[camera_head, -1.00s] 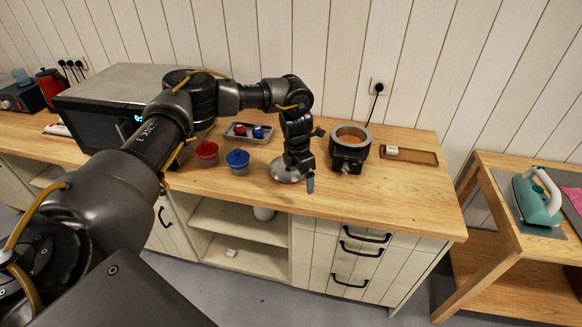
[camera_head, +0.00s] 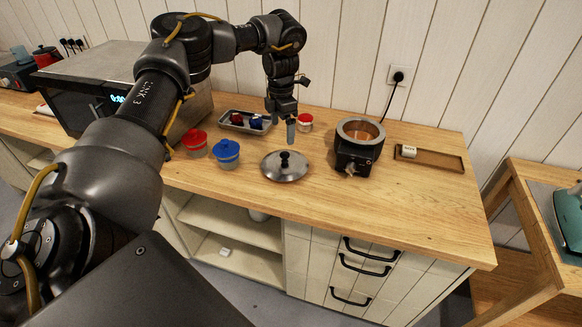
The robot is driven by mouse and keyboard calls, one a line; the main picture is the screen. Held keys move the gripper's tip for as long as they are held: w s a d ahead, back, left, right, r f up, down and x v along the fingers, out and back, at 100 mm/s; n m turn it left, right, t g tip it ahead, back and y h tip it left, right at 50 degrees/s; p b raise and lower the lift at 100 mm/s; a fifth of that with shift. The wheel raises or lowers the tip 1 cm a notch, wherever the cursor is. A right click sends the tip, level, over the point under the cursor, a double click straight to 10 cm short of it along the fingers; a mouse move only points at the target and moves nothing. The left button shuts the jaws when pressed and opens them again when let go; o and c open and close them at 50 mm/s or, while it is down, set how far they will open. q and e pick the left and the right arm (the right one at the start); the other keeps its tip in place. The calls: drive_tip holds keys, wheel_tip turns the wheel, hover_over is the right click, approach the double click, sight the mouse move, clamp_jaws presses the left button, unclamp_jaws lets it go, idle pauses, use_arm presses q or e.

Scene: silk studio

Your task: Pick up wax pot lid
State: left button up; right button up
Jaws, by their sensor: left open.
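The wax pot lid (camera_head: 274,170) is a round silver disc with a black knob. It lies flat on the wooden counter, in front of and left of the wax pot. The wax pot (camera_head: 357,150) is black with a metal rim, uncovered, with orange wax inside. My left gripper (camera_head: 282,128) points down above and behind the lid, with its fingers apart and nothing between them. It is clear of the knob. My right gripper is not in view.
A red-lidded jar (camera_head: 195,143) and a blue-lidded jar (camera_head: 226,153) stand left of the lid. A grey tray (camera_head: 233,128) with small items lies behind them. A small red-and-white pot (camera_head: 305,123) stands near the gripper. A wooden tray (camera_head: 440,163) lies right of the wax pot.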

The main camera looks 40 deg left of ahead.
sight(285, 154)
use_arm(q)
drive_tip(key=shift+w+f, duration=0.4)
drive_tip(key=shift+f, duration=0.15)
drive_tip(key=shift+w+f, duration=0.1)
drive_tip(key=shift+w, duration=0.1)
drive_tip(key=shift+s+f, duration=0.1)
drive_tip(key=shift+f, duration=0.5)
drive_tip(key=f, duration=0.3)
drive_tip(key=shift+d+f+b, duration=0.2)
drive_tip(key=shift+d+b, duration=0.05)
drive_tip(key=shift+b, duration=0.05)
drive_tip(key=shift+a+f, duration=0.1)
drive_tip(key=shift+f, duration=0.3)
drive_tip(key=shift+s+f+p, duration=0.15)
drive_tip(key=shift+f+p, duration=0.05)
drive_tip(key=shift+p, duration=0.2)
wheel_tip(285, 154, down, 5)
drive_tip(key=shift+r+p, duration=0.1)
drive_tip(key=shift+p, duration=0.8)
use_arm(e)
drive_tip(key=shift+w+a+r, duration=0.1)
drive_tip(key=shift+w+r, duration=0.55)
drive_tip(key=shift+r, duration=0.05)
use_arm(q)
drive_tip(key=shift+s, duration=0.1)
